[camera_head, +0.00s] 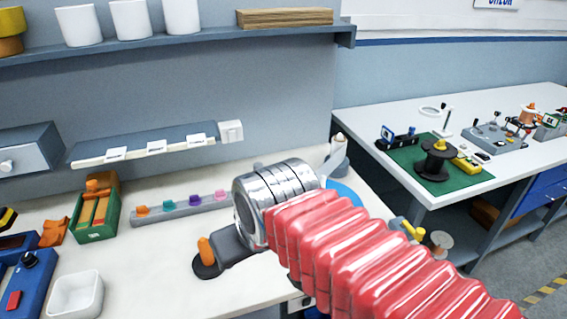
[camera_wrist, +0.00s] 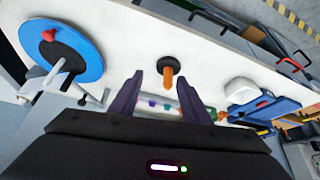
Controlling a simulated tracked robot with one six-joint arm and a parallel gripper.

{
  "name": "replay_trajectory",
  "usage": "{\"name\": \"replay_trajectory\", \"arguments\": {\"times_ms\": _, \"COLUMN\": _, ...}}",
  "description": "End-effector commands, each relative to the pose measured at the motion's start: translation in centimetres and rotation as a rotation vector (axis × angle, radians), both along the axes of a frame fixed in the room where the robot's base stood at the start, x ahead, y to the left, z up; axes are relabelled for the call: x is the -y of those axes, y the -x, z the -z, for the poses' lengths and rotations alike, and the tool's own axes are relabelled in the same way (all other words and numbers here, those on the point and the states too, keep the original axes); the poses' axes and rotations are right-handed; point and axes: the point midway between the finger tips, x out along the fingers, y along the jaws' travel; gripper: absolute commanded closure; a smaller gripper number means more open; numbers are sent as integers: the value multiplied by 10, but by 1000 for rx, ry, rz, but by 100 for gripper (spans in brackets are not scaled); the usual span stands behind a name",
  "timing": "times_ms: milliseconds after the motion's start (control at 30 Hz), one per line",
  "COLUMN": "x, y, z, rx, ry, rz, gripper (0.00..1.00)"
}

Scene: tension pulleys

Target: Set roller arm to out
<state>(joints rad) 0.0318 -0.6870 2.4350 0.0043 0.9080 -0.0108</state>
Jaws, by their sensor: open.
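A black disc with an orange peg (camera_wrist: 168,72) stands on the white bench in the wrist view, between and beyond the fingertips. In the head view the orange peg (camera_head: 206,250) is left of my wrist. A blue disc (camera_wrist: 88,42) with a red knob and a pale arm across it is at upper left in the wrist view; its edge (camera_head: 345,190) shows behind my arm in the head view. I cannot tell for sure which part is the roller arm. My gripper (camera_wrist: 163,84) is open with nothing between its dark fingers. My arm hides part of the bench.
A grey strip with several coloured pegs (camera_head: 180,206) lies behind the orange peg. A green box (camera_head: 97,218) and a white bin (camera_head: 75,296) are at left. A grey shelf (camera_head: 145,143) overhangs the back. The bench front near the orange peg looks clear.

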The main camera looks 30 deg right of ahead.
Motion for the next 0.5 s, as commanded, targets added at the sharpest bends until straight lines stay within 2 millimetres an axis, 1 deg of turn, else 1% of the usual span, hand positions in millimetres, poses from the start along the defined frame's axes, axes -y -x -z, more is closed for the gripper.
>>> {"name": "replay_trajectory", "arguments": {"times_ms": 267, "x": 34, "y": -59, "z": -32, "rx": -22, "ry": -1, "rz": 80, "gripper": 57}}
{"name": "replay_trajectory", "arguments": {"times_ms": 500, "x": 75, "y": -112, "z": -51, "rx": -40, "ry": -3, "rz": 150, "gripper": 57}}
